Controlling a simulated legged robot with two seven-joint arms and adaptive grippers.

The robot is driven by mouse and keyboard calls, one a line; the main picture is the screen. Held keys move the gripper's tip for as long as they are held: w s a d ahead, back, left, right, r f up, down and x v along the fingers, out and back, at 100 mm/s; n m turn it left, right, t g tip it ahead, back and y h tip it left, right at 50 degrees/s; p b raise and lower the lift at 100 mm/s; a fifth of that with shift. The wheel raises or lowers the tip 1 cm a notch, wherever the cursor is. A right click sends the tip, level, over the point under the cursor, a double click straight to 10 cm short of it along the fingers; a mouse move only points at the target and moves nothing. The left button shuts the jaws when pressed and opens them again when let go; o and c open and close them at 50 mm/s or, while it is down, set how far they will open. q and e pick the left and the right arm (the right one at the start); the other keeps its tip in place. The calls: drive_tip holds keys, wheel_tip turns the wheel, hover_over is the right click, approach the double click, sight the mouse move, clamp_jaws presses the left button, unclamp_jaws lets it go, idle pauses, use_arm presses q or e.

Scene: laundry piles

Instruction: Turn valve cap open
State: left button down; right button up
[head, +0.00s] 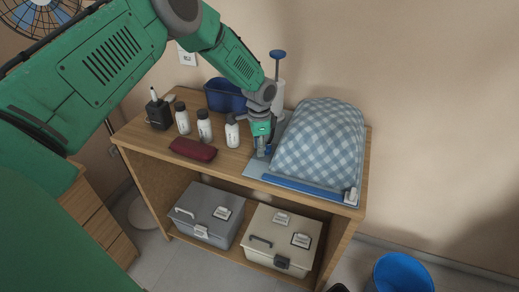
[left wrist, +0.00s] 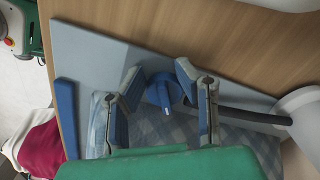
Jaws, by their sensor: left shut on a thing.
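A blue-and-white checked bag (head: 320,142) lies plump on a pale blue mat (head: 257,168) on top of the wooden shelf unit. In the left wrist view, the blue valve cap (left wrist: 163,93) shows as a curved piece between my fingers, with the checked cloth (left wrist: 160,133) behind it. My left gripper (head: 262,148) points down at the bag's left edge. In the left wrist view, the gripper (left wrist: 160,86) is closed on the cap, its blue-grey fingers on either side. How far the cap is turned cannot be told. My right gripper is not in view.
A white pump (head: 280,94) with a blue handle stands behind the gripper; a dark hose (left wrist: 235,114) runs from its side. White bottles (head: 204,126), a maroon case (head: 193,149) and a navy bin (head: 225,95) are left. A blue bar (head: 302,189) lies along the front.

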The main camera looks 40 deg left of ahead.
use_arm(q)
drive_tip(key=shift+w+r+m, duration=0.15)
drive_tip(key=shift+w+m, duration=0.35)
drive_tip(key=shift+m, duration=0.6)
drive_tip(key=c, duration=1.2)
unclamp_jaws()
drive_tip(key=shift+d, duration=0.1)
drive_tip(key=shift+w+f, duration=0.1)
drive_tip(key=shift+f, duration=0.1)
drive_tip(key=shift+r, duration=0.4)
wheel_tip(320, 180, up, 11)
drive_tip(key=shift+o, duration=0.5)
